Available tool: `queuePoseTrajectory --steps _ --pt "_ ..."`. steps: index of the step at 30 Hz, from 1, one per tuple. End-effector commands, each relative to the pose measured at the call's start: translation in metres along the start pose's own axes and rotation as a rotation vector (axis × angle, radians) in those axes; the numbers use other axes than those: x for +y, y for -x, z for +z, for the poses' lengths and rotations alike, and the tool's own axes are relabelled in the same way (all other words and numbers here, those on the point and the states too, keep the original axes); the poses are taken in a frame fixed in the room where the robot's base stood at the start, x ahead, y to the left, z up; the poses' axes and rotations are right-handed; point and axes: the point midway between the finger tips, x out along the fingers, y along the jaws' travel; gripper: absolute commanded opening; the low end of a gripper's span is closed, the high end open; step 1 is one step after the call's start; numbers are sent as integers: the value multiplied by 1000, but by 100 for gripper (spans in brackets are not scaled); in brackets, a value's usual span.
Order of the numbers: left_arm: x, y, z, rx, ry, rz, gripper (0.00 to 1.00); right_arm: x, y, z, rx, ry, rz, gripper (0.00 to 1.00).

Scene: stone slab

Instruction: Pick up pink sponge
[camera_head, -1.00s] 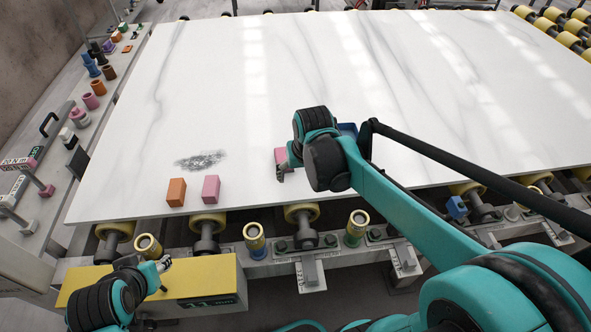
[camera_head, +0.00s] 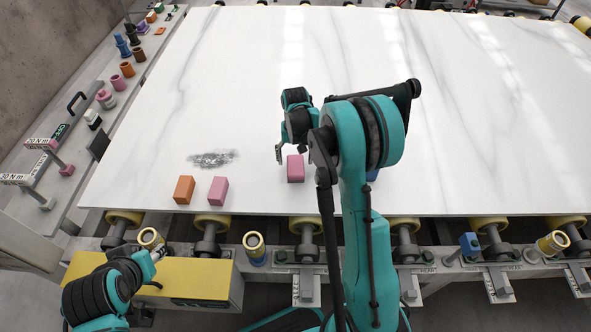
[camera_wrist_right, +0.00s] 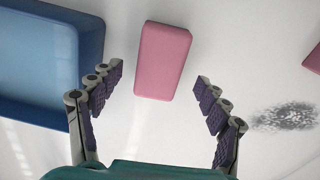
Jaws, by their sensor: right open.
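A pink sponge (camera_head: 295,168), a rounded block, lies on the white slab just in front of my right gripper (camera_head: 292,152). In the right wrist view the sponge (camera_wrist_right: 163,60) lies between and slightly beyond the two open, purple-padded fingers (camera_wrist_right: 156,79), with white slab showing on both sides. The fingers do not appear to touch it. In the head view my right arm hides part of the gripper. A second pink block (camera_head: 218,190) stands near the slab's front edge, left of the sponge. My left gripper (camera_head: 158,253) is low at the left, over a yellow beam; its jaws are too small to judge.
A blue tray (camera_wrist_right: 78,62) lies left of the sponge in the wrist view; my arm mostly hides it in the head view. An orange block (camera_head: 184,190) stands beside the second pink block. A grey speckled patch (camera_head: 213,158) marks the slab. The slab behind is clear.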

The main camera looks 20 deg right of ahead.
Motion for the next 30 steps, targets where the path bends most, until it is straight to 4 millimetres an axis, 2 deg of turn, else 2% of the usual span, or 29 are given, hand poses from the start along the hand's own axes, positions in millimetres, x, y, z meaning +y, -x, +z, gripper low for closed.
queuePoseTrajectory --steps 3,6,13,14,18,19,30 --pt "0 -11 8 0 0 0 40 1 -24 -2 0 0 0 76" --pt "0 -14 10 0 0 0 40 1 -36 -2 1 0 0 76" --pt "0 -13 9 0 0 0 40 0 -37 -1 1 0 0 76" --pt "0 -13 9 0 0 0 40 0 -37 -1 1 0 0 73" --pt "0 -13 9 0 0 0 40 0 -37 -1 1 0 0 36" --pt "0 -13 9 0 0 0 40 0 -37 -1 1 0 0 32" --pt "0 -13 9 0 0 0 40 0 -36 -1 1 0 0 31"
